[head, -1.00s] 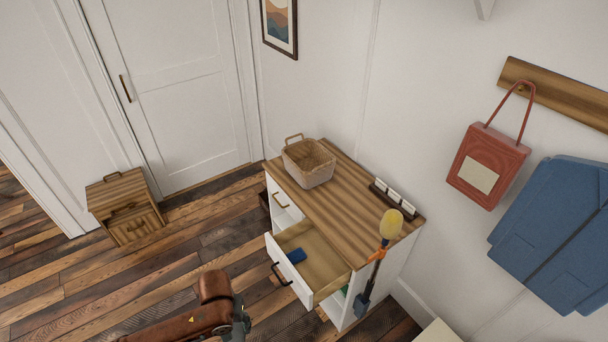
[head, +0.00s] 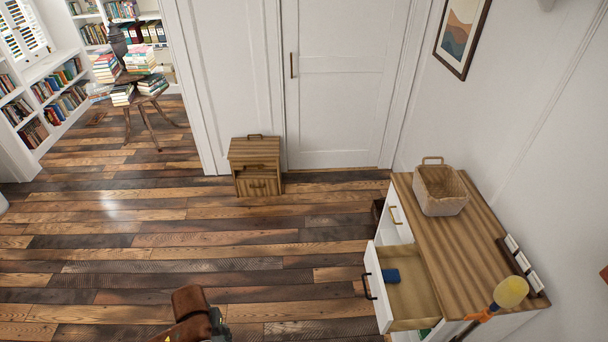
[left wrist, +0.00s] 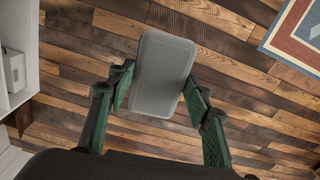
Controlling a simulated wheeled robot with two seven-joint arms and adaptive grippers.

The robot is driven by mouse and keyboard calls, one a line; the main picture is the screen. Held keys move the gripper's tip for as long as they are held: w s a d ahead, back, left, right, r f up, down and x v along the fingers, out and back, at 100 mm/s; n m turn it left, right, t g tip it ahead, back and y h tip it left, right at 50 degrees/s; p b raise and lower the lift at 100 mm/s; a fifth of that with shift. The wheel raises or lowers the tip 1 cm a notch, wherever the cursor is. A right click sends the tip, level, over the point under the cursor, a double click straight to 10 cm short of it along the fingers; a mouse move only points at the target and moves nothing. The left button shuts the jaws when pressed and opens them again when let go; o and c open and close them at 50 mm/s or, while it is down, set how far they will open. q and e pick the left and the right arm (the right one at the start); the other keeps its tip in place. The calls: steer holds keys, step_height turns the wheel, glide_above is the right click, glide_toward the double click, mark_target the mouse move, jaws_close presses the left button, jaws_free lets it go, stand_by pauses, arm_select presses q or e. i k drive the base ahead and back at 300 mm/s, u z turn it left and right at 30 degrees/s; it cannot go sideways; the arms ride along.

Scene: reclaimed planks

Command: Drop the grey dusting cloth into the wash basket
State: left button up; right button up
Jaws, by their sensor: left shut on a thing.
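The wash basket (head: 440,196), a beige woven tub with a handle, stands upright on the wooden top of the white cabinet (head: 452,252) at the right of the head view. The grey dusting cloth (left wrist: 163,72) shows in the left wrist view as a flat, rounded grey slab. My left gripper (left wrist: 158,88) is shut on it, with green fingers on either side, and holds it above the plank floor. In the head view only my brown left arm shows at the bottom edge, well left of the basket; the cloth is out of that view. My right gripper is not in view.
The cabinet's drawer (head: 405,300) is pulled out, with a blue item (head: 391,276) inside. A yellow-headed duster (head: 509,293) stands at the cabinet's near end. A small wooden cabinet (head: 255,168) is by the door. The plank floor (head: 200,240) left of the cabinet is clear.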

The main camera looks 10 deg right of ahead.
mark_target(431, 196)
steer(key=u, duration=0.2)
steer(key=i, duration=3.8)
steer(key=z, duration=3.9)
steer(key=i, duration=0.5)
